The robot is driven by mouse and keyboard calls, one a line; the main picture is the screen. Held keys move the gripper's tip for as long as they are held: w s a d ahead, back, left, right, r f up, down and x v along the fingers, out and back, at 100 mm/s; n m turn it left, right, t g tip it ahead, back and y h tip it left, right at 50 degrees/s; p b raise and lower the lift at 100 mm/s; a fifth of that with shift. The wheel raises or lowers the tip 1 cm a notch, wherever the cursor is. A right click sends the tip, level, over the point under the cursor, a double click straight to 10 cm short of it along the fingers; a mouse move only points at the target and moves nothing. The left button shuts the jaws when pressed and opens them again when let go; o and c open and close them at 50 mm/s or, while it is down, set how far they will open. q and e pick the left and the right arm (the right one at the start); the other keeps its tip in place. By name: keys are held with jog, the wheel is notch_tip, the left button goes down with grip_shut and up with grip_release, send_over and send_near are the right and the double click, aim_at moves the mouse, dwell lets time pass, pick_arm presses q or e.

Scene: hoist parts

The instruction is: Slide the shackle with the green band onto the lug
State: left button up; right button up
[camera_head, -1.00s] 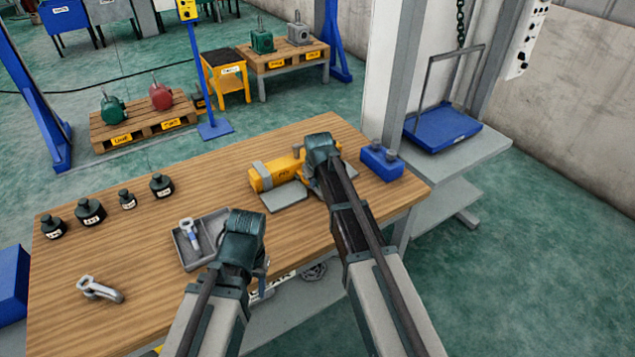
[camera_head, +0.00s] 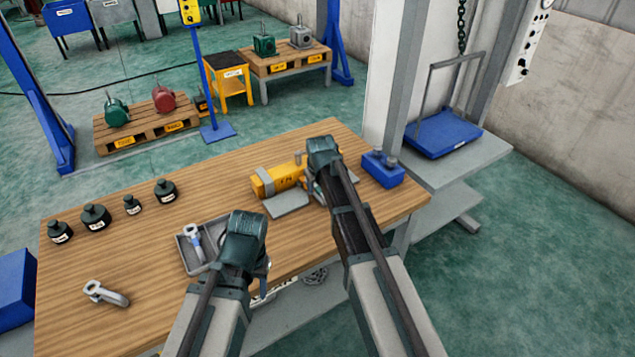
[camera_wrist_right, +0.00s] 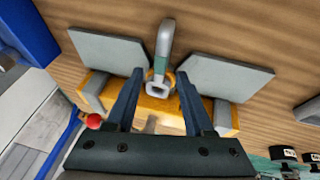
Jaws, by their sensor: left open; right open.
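The shackle with the green band (camera_wrist_right: 164,48) is grey and lies at the yellow block (camera_wrist_right: 220,118) in the right wrist view. Its round eye sits over the block, between two grey plates. I cannot tell whether it is around the lug, which I cannot make out. My right gripper (camera_wrist_right: 160,82) is open, with one finger on each side of the eye. In the head view, my right gripper (camera_head: 323,152) covers most of that shackle and part of the yellow block (camera_head: 276,179). My left gripper (camera_head: 246,238) is open beside the grey tray; its fingertips are mostly hidden.
A shackle with a blue band (camera_head: 196,243) stands in the grey tray (camera_head: 183,256). Another shackle (camera_head: 105,294) lies at the table's front left. Several black weights (camera_head: 95,217) line the left side. A blue holder (camera_head: 384,172) is right of my right gripper. The table's (camera_head: 150,245) middle is clear.

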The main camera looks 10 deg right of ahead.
jog(key=p+v, duration=0.9)
jog(key=v, duration=0.2)
